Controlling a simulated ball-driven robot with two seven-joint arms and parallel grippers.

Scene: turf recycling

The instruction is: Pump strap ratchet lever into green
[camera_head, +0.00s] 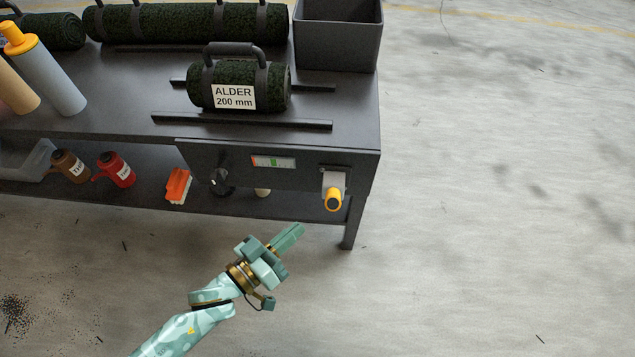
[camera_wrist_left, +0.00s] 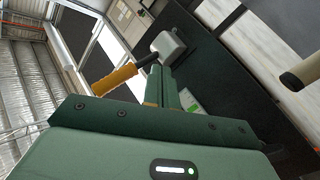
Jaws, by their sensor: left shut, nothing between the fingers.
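The ratchet lever has a yellow-orange grip (camera_head: 333,199) and a grey metal body on the right of the bench's front panel; in the left wrist view the grip (camera_wrist_left: 114,79) points left from the grey body (camera_wrist_left: 168,46). A small gauge (camera_head: 273,162) with orange, white and green bands sits left of it; its pointer is too small to read. The strapped dark green roll (camera_head: 272,87), labelled "ALDER 200 mm", lies on the bench. My left gripper (camera_head: 297,230) is shut and empty, below and left of the lever, apart from it. My right gripper is out of view.
A black knob (camera_head: 220,181) sits left on the panel. A grey bin (camera_head: 338,35) is at the back right. The floor right of the bench is clear.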

